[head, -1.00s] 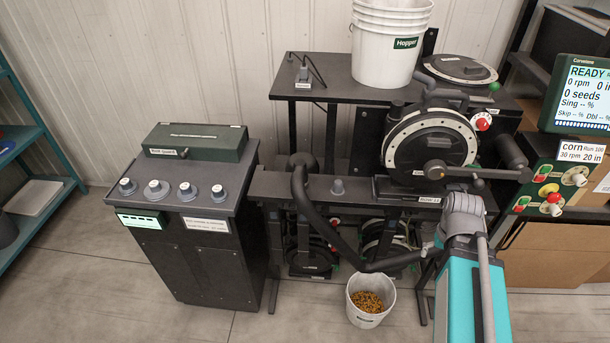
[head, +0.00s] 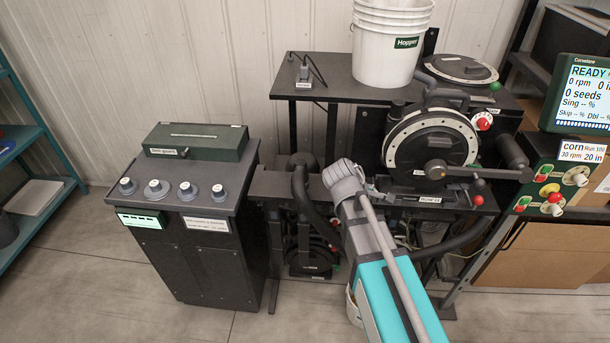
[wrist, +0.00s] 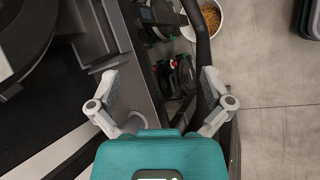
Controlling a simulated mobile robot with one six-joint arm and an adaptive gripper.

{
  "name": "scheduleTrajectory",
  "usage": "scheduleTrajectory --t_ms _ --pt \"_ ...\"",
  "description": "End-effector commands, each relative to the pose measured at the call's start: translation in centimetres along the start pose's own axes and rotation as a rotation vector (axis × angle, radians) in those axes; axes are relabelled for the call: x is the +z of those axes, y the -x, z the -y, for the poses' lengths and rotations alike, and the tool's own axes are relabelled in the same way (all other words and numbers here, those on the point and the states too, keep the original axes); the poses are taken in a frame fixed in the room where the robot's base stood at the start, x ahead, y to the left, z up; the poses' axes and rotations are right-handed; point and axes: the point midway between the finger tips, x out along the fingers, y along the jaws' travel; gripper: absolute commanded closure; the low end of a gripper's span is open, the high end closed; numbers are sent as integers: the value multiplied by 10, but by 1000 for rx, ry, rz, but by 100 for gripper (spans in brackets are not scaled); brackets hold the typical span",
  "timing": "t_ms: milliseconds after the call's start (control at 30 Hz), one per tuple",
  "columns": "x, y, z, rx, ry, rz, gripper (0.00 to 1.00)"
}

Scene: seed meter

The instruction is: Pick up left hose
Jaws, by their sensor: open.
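A thick black hose (head: 302,195) rises at the left end of the machine's bench and curves down and right. My arm hides its middle, and it shows again on the right. In the wrist view a dark curved hose (wrist: 201,50) runs down toward my gripper's right finger. I cannot tell whether they touch. My gripper (wrist: 161,88) is open with nothing between its fingers, above the bench edge. In the head view my wrist mostly hides the gripper, and only a small part shows left of the meter disc.
A round seed meter (head: 432,143) stands right of my wrist, with a white hopper bucket (head: 385,50) behind. A bucket of yellow seeds (wrist: 208,18) is on the floor. A dark cabinet (head: 200,255) with several knobs stands left. Floor is free in front.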

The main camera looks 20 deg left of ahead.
Motion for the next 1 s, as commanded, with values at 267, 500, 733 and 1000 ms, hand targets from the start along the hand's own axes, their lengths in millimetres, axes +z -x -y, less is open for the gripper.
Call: scheduleTrajectory --t_ms 267,500,733,1000 --pt "-74 54 -12 206 404 64 0" --pt "-137 111 -9 385 739 156 0" --pt "-189 166 2 536 1005 263 0" --pt "-216 200 12 621 1148 340 0"
